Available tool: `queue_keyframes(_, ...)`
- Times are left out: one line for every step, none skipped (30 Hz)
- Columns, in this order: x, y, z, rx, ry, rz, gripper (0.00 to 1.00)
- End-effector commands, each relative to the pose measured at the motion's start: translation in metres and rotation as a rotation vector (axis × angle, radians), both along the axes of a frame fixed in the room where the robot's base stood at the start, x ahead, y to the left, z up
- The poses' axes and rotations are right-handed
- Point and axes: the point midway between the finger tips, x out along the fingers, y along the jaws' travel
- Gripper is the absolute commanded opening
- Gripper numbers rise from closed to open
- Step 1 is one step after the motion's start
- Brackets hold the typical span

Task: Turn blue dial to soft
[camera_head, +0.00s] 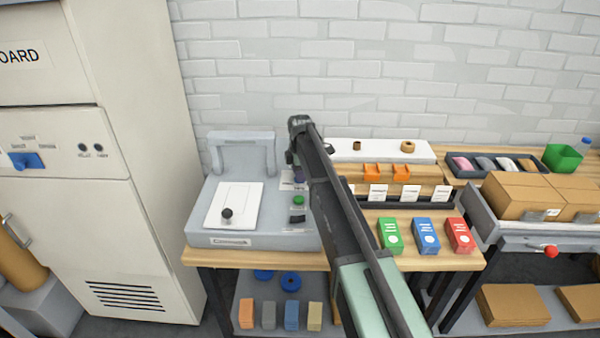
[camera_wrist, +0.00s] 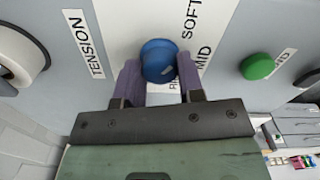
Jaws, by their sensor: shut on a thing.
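The blue dial (camera_wrist: 159,61) sits on the grey machine's panel in the wrist view. My gripper (camera_wrist: 158,68) is shut on it, with one purple finger on each side. A white label beside the dial reads SOFT (camera_wrist: 190,18) at the top and MID (camera_wrist: 203,59) below it. A third word lower down is partly hidden. A faint mark shows on the dial's right side, but I cannot tell its setting surely. In the head view my gripper (camera_head: 299,181) is down at the machine (camera_head: 208,239), and the dial is hidden there.
A green knob (camera_wrist: 258,67) is right of the dial, and a TENSION label (camera_wrist: 83,44) is left of it. A white plate with a black knob (camera_head: 226,213) is on the machine's left. Green, blue and red boxes (camera_head: 427,237) stand on the bench to the right.

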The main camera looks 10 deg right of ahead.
Motion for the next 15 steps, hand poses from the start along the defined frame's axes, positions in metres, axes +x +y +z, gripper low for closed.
queue_keyframes(-0.0004, -0.0001, -0.0001, 0.000, 0.001, 0.023, 0.12)
queue_keyframes(-0.0004, -0.0001, -0.0001, 0.000, 0.001, 0.039, 0.12)
queue_keyframes(-0.0005, -0.0001, -0.0001, 0.000, 0.001, 0.057, 0.12)
queue_keyframes(-0.0004, -0.0001, -0.0001, 0.000, 0.001, 0.070, 0.12)
queue_keyframes(-0.0004, -0.0001, -0.0001, 0.000, 0.001, 0.081, 0.12)
queue_keyframes(-0.0005, -0.0001, -0.0002, 0.000, 0.001, 0.095, 0.12)
queue_keyframes(-0.0004, -0.0001, -0.0002, 0.000, 0.001, 0.103, 0.12)
queue_keyframes(-0.0004, -0.0001, -0.0002, 0.000, 0.001, 0.111, 0.12)
queue_keyframes(-0.0004, -0.0001, -0.0002, 0.000, 0.001, 0.120, 0.12)
queue_keyframes(-0.0004, -0.0001, -0.0002, 0.000, 0.001, 0.126, 0.12)
queue_keyframes(-0.0005, -0.0001, -0.0002, 0.000, 0.001, 0.130, 0.12)
queue_keyframes(-0.0005, 0.0000, -0.0002, 0.000, 0.001, 0.134, 0.12)
queue_keyframes(-0.0005, 0.0000, -0.0002, 0.000, 0.001, 0.136, 0.12)
queue_keyframes(-0.0005, 0.0000, -0.0002, 0.000, 0.001, 0.138, 0.12)
queue_keyframes(-0.0005, 0.0000, -0.0002, 0.000, 0.001, 0.140, 0.12)
